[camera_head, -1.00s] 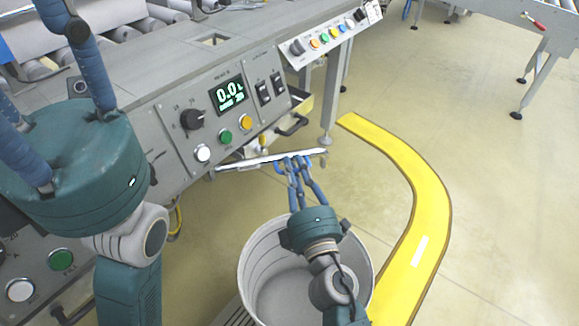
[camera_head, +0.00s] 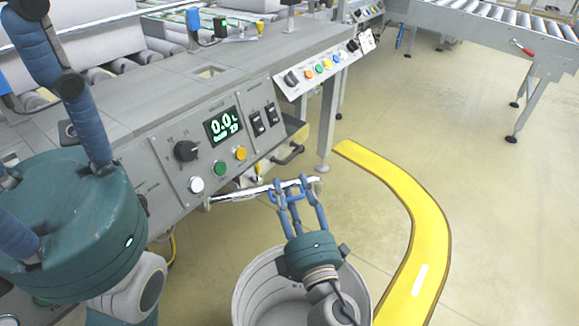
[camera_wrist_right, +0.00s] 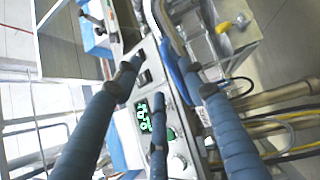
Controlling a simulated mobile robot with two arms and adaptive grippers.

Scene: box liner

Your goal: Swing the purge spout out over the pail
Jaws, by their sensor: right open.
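The purge spout (camera_head: 240,195) is a thin silvery tube running out below the machine's control panel, roughly along the panel's lower edge. The pail (camera_head: 250,290) is a pale grey bucket on the floor in front, its mouth partly covered by my right arm. My right gripper (camera_head: 292,186) is open, its blue fingers at the outer half of the spout; I cannot tell if they touch it. Its fingers (camera_wrist_right: 160,110) are spread in the right wrist view.
The control panel (camera_head: 175,165) has a lit display (camera_head: 223,126), knobs, switches and coloured buttons close behind the spout. A table leg (camera_head: 327,125) stands just past the spout's outer end. A yellow floor stripe (camera_head: 405,200) curves at the right, with open floor beyond.

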